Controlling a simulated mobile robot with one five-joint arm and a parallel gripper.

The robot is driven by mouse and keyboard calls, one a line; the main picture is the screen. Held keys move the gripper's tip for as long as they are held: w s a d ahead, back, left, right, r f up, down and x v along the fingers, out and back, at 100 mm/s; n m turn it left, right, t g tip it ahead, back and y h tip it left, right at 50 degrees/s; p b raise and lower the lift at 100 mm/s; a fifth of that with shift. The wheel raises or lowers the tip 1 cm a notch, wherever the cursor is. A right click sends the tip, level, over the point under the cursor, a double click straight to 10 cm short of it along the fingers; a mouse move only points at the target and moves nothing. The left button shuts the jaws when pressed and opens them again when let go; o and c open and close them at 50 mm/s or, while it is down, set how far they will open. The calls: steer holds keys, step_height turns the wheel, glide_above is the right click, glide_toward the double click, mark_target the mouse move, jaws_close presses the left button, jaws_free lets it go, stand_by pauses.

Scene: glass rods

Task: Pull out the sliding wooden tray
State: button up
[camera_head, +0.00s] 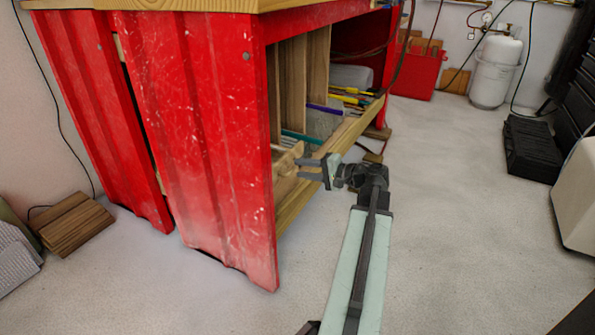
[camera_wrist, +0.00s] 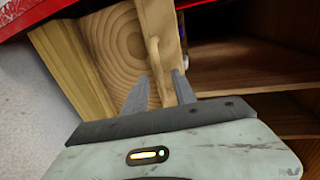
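The wooden tray (camera_head: 284,163) sits low in the opening of the red bench, and its light wood end shows past the red side panel. In the wrist view the tray's front (camera_wrist: 122,50) has ringed grain, with a slim wooden handle (camera_wrist: 155,62) standing out from it. My gripper (camera_head: 301,169) is at the tray's front and shows in the wrist view (camera_wrist: 161,82) with its two grey fingers apart. The handle's near end lies between the fingers, with a gap on the left side; contact on the right is unclear. Most of the tray is hidden inside the bench.
The red bench's ribbed panel (camera_head: 200,130) stands left of my gripper. A wooden beam (camera_head: 345,135) runs along the opening's lower edge. Upright boards and coloured rods (camera_head: 350,95) are inside. The floor (camera_head: 460,220) to the right is clear, up to a black case (camera_head: 532,148).

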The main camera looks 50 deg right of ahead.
steer(key=shift+x, duration=1)
jaws_close()
stand_by(0.7)
